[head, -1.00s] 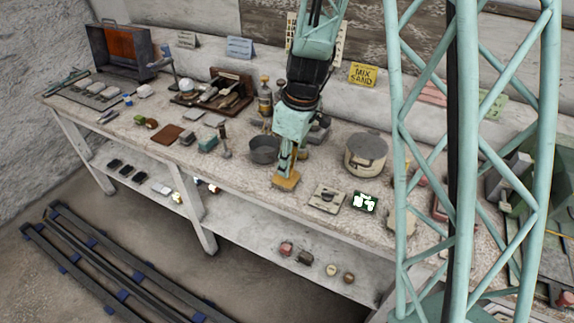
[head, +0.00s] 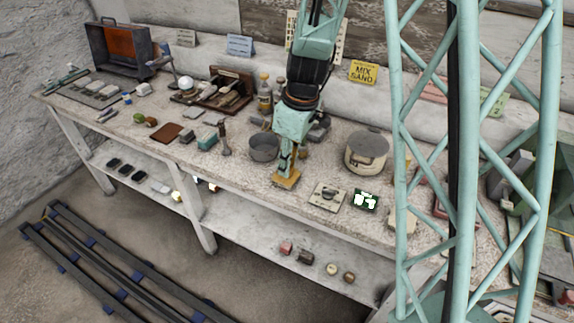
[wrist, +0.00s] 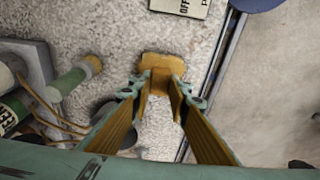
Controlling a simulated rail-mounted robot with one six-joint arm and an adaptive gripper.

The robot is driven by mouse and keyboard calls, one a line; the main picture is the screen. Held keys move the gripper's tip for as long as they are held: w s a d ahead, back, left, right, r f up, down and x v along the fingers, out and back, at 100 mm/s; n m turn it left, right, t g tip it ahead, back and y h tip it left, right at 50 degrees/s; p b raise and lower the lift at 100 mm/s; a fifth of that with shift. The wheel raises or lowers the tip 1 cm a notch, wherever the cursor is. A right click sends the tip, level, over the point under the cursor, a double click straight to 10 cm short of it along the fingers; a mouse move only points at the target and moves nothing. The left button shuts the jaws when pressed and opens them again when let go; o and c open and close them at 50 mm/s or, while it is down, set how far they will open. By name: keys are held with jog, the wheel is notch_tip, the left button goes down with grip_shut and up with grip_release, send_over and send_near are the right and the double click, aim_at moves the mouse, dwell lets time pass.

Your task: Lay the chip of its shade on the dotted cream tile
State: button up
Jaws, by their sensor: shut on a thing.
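My gripper (head: 287,172) points down over the front middle of the bench. It is shut on a flat ochre piece (head: 288,181), which I take to be a chip. In the wrist view the ochre piece (wrist: 161,64) shows at the fingertips, over the speckled bench top. I cannot tell whether it touches the bench. A pale cream tile (head: 402,221) lies to the right, partly hidden behind my column. I cannot make out dots on it. A cream plate (head: 327,197) with a dark mark lies nearer, and its lettered edge (wrist: 180,6) shows in the wrist view.
A green tile with white patches (head: 365,202) lies right of the cream plate. The bench's front edge (wrist: 217,75) is close to my gripper. Small blocks sit on the lower shelf (head: 260,225).

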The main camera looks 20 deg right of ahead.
jog(key=shift+f+b, duration=0.3)
jog(key=o, duration=0.8)
jog(key=shift+r, duration=0.15)
jog(key=shift+r+p, duration=0.9)
jog(key=shift+r, duration=0.95)
dwell(0.3)
